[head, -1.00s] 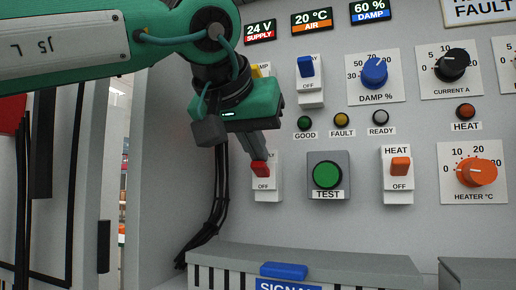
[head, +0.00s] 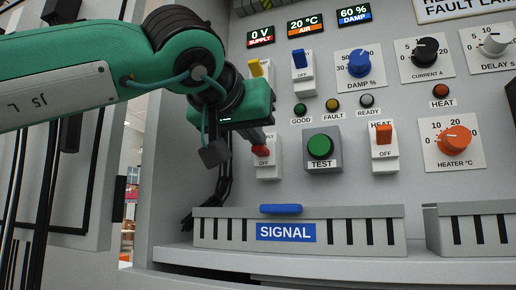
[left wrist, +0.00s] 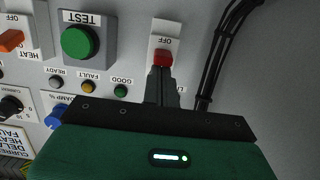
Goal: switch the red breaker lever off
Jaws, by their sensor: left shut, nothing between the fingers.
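The red breaker lever (head: 262,151) sits on a white switch plate (head: 268,171), just above its OFF label. The lever also shows in the left wrist view (left wrist: 162,57), right at the fingertips. My left gripper (head: 260,141) is shut and empty, its fingertips against or just above the lever; I cannot tell if they touch. Gripper and fingers hide the upper part of the plate. The supply display (head: 260,37) above reads 0 V. My right gripper is not in view.
The green TEST button (head: 320,146) and the orange HEAT lever (head: 384,134) are to the right. A yellow lever (head: 256,68) and a blue lever (head: 299,58) are above. A grey slotted duct (head: 345,228) runs below, and black cables (head: 226,178) hang at left.

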